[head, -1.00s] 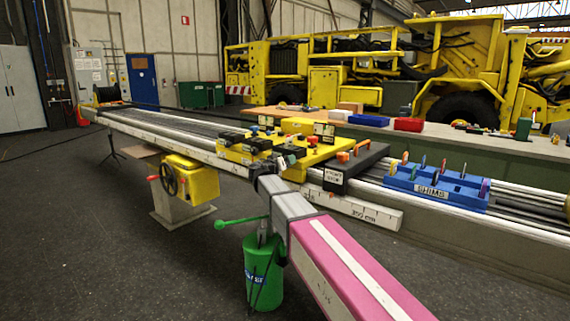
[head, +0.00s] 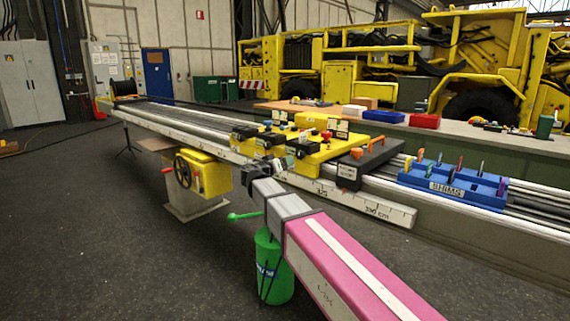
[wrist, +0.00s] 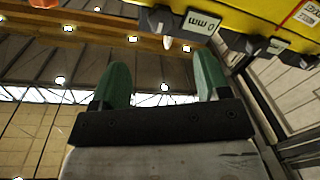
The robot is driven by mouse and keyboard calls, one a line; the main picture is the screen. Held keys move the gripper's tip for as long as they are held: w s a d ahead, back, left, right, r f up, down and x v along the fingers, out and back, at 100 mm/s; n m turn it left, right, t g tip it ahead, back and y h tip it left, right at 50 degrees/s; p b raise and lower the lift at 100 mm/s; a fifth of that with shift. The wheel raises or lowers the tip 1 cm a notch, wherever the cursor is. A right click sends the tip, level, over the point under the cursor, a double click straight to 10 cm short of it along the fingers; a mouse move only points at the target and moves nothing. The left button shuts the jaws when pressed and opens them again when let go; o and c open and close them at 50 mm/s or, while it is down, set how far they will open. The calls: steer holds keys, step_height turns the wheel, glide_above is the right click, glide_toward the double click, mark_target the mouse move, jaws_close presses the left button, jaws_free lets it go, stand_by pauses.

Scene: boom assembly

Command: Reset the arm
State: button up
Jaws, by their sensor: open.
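My gripper (wrist: 161,75) shows in the wrist view as two green fingers on a dark bar, spread wide apart with nothing between them. A yellow plate (wrist: 262,12) with dark blocks, one labelled "0 mm" (wrist: 201,22), lies beyond the fingertips. I cannot tell how far off it is. In the head view my pink and grey arm reaches forward from the lower right. Its end is close in the picture to the yellow fixture (head: 312,150) on the long rail bench. The fingers are too small to make out there.
The long bench (head: 180,128) runs from far left to right, carrying a blue shim tray (head: 455,184) and a black block (head: 365,163). A green can (head: 272,270) stands below my arm. A handwheel (head: 183,172) sticks out under the bench.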

steer(key=s+d+f+g+y, duration=0.1)
steer(key=s+d+f+g, duration=0.25)
steer(key=d+f, duration=0.65)
steer(key=s+d+f+g+y, duration=0.1)
steer(key=s+d+f+g, duration=0.25)
steer(key=d+f, duration=0.6)
steer(key=s+d+f+g+y, duration=0.3)
steer(key=s+d+f+g, duration=0.1)
steer(key=s+f, duration=0.4)
steer(key=s+d+f+n+g+y, duration=0.1)
steer(key=s+d+f+g+y, duration=0.2)
steer(key=s+d+f, duration=0.3)
steer(key=s+f+y, duration=0.1)
steer(key=s+f, duration=0.2)
steer(key=shift+f+g+y, duration=0.25)
steer(key=shift+g+y, duration=0.05)
steer(key=shift+g, duration=0.1)
